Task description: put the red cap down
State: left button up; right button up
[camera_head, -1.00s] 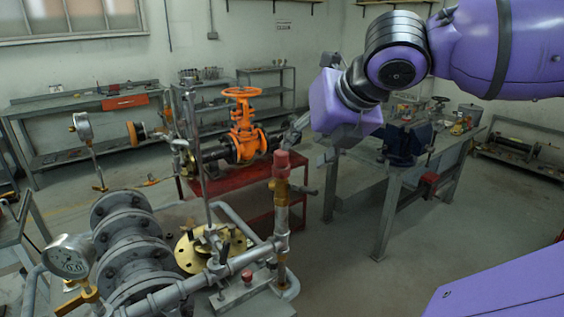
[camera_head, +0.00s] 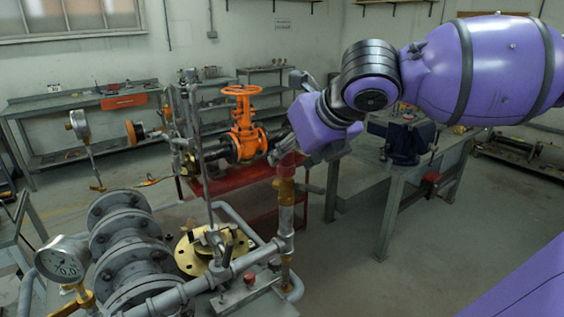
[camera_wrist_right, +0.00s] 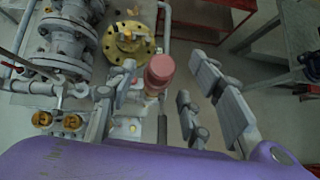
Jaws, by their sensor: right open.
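The red cap (camera_head: 288,166) sits on top of an upright brass fitting (camera_head: 286,190) on the pipe rig, partly hidden by my gripper in the head view. In the wrist view the cap (camera_wrist_right: 160,70) shows between my fingers, nearer the left-hand ones. My right gripper (camera_head: 283,152) is at the top of the cap, with its fingers (camera_wrist_right: 166,76) spread wide. I see no grip on the cap, and cannot tell if a finger touches it. My left gripper is not in view.
The rig has grey flanges (camera_head: 128,240), a pressure gauge (camera_head: 64,262), a brass disc (camera_head: 190,256) and a small red knob (camera_head: 248,277). An orange gate valve (camera_head: 244,130) stands behind on a red table (camera_head: 235,178). A workbench with a vise (camera_head: 408,140) is at right.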

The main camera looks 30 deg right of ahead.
jog(key=shift+x, duration=0.8)
jog(key=shift+s+r, duration=0.1)
jog(key=shift+r, duration=0.1)
grip_shut()
